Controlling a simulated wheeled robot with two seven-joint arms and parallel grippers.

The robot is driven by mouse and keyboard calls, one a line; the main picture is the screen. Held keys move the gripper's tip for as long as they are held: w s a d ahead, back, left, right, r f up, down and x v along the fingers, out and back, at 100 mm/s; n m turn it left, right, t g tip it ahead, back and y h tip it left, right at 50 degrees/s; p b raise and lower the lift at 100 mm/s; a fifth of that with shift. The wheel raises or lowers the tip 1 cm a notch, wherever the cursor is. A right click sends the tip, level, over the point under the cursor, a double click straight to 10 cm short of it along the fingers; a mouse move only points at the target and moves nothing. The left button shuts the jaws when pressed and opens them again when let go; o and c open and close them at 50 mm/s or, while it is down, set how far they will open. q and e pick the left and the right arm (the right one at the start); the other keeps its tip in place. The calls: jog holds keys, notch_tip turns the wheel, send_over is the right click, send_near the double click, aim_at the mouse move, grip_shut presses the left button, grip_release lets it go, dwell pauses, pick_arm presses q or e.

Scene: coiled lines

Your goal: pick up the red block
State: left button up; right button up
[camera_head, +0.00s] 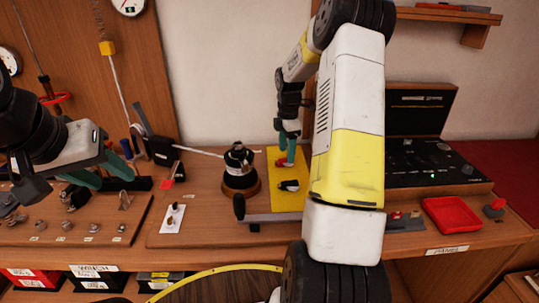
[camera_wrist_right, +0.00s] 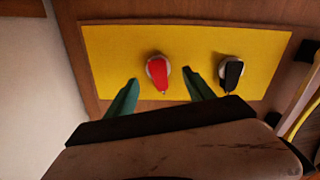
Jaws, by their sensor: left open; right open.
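A small red block-like piece (camera_head: 166,184) lies on the bench left of the black round device, near the dark block. A red knob-like piece (camera_wrist_right: 158,72) on a pale round base sits on the yellow panel (camera_wrist_right: 115,45); it also shows in the head view (camera_head: 284,162). I cannot tell for sure which is the red block. My right gripper (camera_wrist_right: 160,84) is open, with its teal fingers on either side of the red knob-like piece, apparently empty; I cannot tell the gap in depth. My left gripper (camera_head: 114,176) is open and empty over the left of the bench.
A black knob (camera_wrist_right: 231,73) sits beside the red one. The black device (camera_head: 239,170) stands left of the yellow panel. A red tray (camera_head: 452,213) and a black case (camera_head: 425,165) are at the right. Small metal parts crowd the left.

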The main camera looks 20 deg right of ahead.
aim_at(284, 163)
notch_tip(284, 163, down, 3)
jog(key=shift+d+f, duration=0.15)
jog(key=shift+f, duration=0.05)
jog(key=shift+c, duration=0.2)
jog(key=shift+w, duration=0.1)
grip_shut()
jog(key=shift+r, duration=0.1)
